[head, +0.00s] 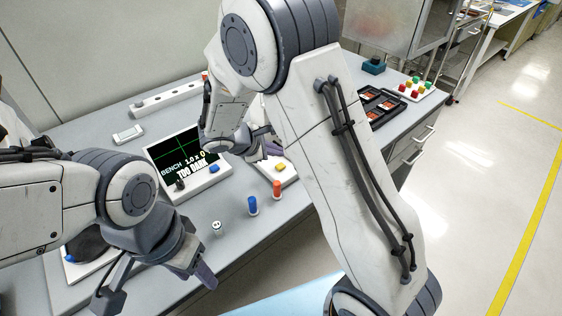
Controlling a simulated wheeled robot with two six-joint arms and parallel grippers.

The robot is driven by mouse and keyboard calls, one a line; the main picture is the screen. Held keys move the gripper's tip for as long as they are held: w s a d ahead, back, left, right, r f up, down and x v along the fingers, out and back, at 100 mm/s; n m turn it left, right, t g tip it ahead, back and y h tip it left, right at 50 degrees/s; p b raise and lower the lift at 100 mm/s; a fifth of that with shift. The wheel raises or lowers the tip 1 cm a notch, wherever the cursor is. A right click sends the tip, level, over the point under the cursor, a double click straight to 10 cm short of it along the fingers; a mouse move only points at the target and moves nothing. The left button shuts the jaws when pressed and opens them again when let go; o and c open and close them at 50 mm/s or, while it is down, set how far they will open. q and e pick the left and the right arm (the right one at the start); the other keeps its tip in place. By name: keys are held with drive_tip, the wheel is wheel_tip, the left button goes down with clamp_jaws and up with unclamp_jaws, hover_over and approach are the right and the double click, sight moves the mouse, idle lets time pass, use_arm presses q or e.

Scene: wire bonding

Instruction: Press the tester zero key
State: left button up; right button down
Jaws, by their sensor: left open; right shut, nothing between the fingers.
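A white device with a yellow key (281,166), possibly the tester, lies on the bench just right of the monitor, partly hidden behind my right arm. My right gripper (270,150) is shut and empty, close above this device; I cannot tell whether it touches it. My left gripper (158,288) is open and empty over the bench's front left, apart from the device. A small grey-white unit with a display (128,133) lies at the back left. No zero label is readable.
A tilted monitor (187,160) reads "TOO DARK" and carries a black knob and a blue key. Blue (253,205) and orange (277,189) cylinders and a small white round-topped item (217,228) stand near the front edge. A power strip (166,99) lies behind; dark trays (381,104) stand right.

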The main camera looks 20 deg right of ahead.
drive_tip(key=shift+r+p, duration=0.85)
drive_tip(key=shift+r, duration=0.65)
drive_tip(key=shift+f, duration=0.1)
